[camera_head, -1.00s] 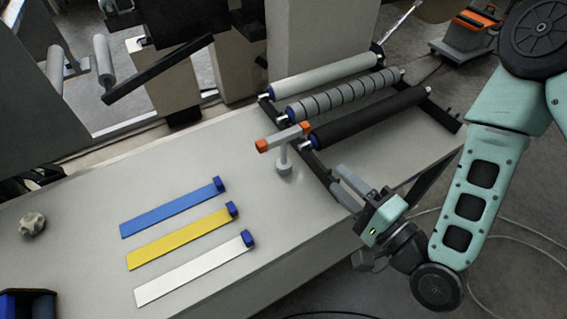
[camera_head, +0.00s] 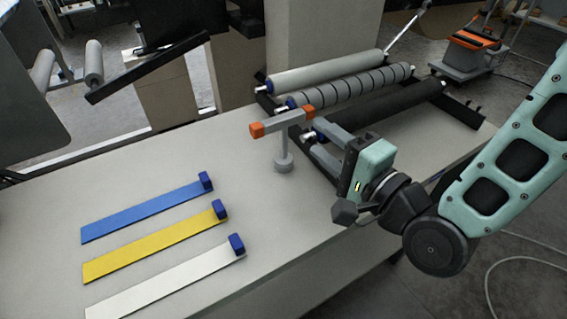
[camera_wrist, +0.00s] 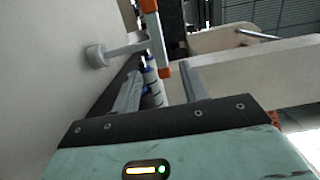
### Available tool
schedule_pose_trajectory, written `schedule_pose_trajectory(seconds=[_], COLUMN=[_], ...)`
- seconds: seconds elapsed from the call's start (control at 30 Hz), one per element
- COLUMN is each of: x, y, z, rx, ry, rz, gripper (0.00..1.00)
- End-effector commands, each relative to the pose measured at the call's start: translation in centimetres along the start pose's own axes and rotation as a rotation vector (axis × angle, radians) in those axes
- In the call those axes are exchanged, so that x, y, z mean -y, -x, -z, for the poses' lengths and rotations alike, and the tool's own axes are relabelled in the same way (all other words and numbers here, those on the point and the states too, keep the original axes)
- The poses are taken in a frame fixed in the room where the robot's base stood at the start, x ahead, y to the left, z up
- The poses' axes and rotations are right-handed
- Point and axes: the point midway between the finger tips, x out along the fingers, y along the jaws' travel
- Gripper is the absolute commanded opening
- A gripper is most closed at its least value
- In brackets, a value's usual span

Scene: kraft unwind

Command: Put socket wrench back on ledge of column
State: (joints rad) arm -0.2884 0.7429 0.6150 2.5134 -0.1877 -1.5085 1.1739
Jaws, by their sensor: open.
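The socket wrench (camera_head: 284,160) stands upright on the table, a grey T shape with orange ends on its crossbar. In the wrist view its crossbar (camera_wrist: 155,42) shows just beyond the fingertips and its round foot is at the left. My gripper (camera_head: 316,136) is open and empty, at about crossbar height on the right of the wrench. Its fingers (camera_wrist: 158,80) point toward the wrench. I cannot tell whether a fingertip touches the crossbar. A beige column (camera_head: 325,40) stands behind the table; I cannot make out a ledge on it.
A rack with several rollers (camera_head: 335,97) lies close behind and right of the wrench. Blue (camera_head: 145,212), yellow (camera_head: 150,246) and white (camera_head: 165,283) strips lie on the table (camera_head: 60,200) at left.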

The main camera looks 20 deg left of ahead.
Motion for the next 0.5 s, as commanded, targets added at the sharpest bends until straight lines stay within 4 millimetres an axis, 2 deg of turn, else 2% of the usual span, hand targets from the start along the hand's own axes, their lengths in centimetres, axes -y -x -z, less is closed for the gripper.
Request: schedule_pose_trajectory(seconds=[0.27,0.37,0.5], x=[0.0,0.1,0.1], y=[-0.5,-1.4,-3.7], z=[-0.1,-0.1,-0.1], rx=[-0.001,-0.001,-0.001], ry=[-0.001,-0.001,-0.001], rz=[-0.001,0.000,0.000], gripper=[0.44,0.44,0.44])
